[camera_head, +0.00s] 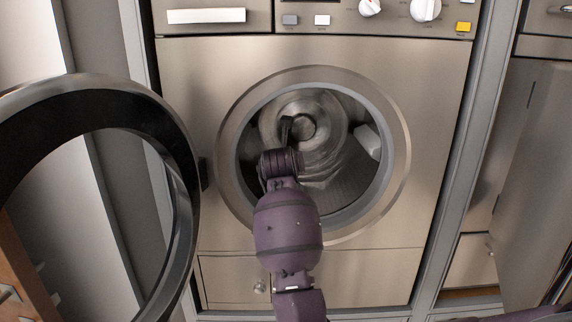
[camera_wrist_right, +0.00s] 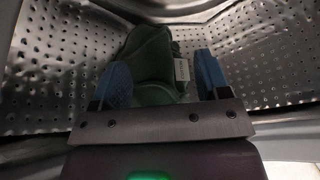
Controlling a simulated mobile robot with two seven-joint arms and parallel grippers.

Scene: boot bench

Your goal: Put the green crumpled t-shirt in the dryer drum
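The green crumpled t-shirt (camera_wrist_right: 152,66) shows in the right wrist view, inside the perforated metal dryer drum (camera_wrist_right: 255,50). A pale tag shows on its right side. My right gripper (camera_wrist_right: 162,60) is inside the drum, its two blue fingers wide apart with the shirt between and just beyond them. A gap shows between the shirt and the right finger, so the gripper looks open. In the head view my right arm reaches through the round opening of the dryer (camera_head: 440,150); the shirt cannot be made out there. My left gripper is not in view.
The round dryer door (camera_head: 100,95) stands swung open at the left, beside the opening. A control panel with knobs (camera_head: 426,8) is above. Another cabinet front (camera_head: 535,150) is at the right.

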